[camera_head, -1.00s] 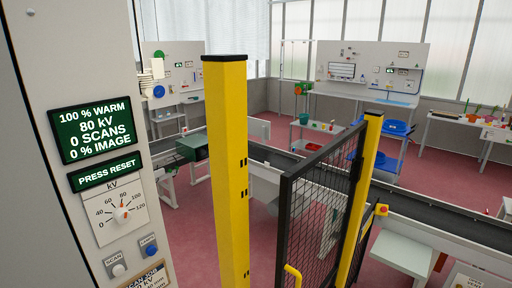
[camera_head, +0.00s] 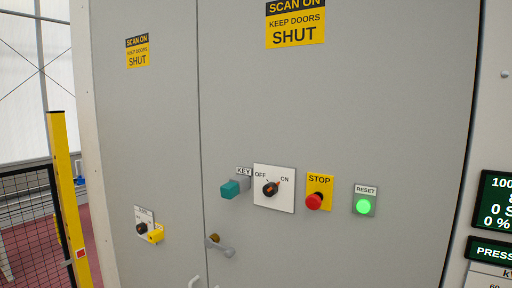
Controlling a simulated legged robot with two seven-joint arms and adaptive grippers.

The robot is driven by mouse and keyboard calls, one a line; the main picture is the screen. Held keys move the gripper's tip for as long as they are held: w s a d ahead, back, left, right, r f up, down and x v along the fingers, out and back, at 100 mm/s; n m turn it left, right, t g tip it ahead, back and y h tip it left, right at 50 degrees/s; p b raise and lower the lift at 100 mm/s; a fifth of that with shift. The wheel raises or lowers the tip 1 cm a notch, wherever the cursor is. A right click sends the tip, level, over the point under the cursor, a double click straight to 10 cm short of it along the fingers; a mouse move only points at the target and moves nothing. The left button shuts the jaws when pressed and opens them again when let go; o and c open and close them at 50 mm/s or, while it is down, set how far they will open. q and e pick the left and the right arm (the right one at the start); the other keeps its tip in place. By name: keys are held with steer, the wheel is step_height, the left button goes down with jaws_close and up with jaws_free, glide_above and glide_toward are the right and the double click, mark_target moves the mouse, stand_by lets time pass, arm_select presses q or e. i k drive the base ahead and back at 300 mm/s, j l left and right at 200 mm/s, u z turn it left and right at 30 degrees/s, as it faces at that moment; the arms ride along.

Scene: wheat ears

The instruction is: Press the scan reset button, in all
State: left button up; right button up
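Neither of my grippers is in view.
Left of the reset button are a red STOP button (camera_head: 314,201), an OFF/ON rotary switch (camera_head: 271,188) and a teal key (camera_head: 231,189). A door handle (camera_head: 219,246) and a yellow-tagged switch (camera_head: 154,233) sit lower. A yellow post (camera_head: 70,200) and mesh fence (camera_head: 30,222) stand left.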

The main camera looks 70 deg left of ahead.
mark_target(363, 206)
steer(key=u, duration=1.95)
